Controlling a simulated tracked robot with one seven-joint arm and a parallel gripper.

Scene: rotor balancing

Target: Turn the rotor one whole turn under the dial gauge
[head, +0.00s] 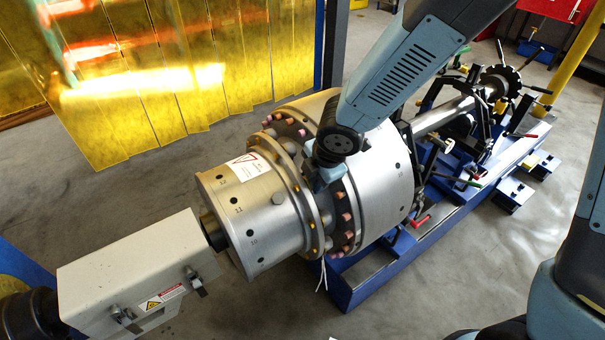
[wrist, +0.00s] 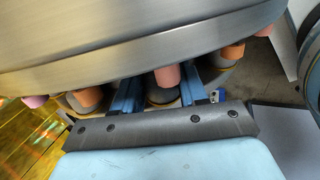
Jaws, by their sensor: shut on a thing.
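The rotor (head: 370,170) is a large silvery cylinder lying on its side. A flange with several pink and orange-tipped pegs rings it. A smaller silver drum (head: 252,225) with hole marks and a warning label sits at its near end. My gripper (head: 326,180) reaches down to the flange from above. In the wrist view my gripper (wrist: 162,88) has one blue finger on each side of a pink-tipped peg (wrist: 165,77), and is shut on it. The rotor's smooth rim (wrist: 150,40) passes just beyond the fingers. I cannot pick out the dial gauge in either view.
A blue bed (head: 375,280) carries the rotor, with clamps and coloured handles (head: 470,180) to the right. A white drive box (head: 135,270) joins the near end. Yellow curtains (head: 130,80) hang behind left. Loose white wires (head: 321,277) hang below the flange. Floor in front is clear.

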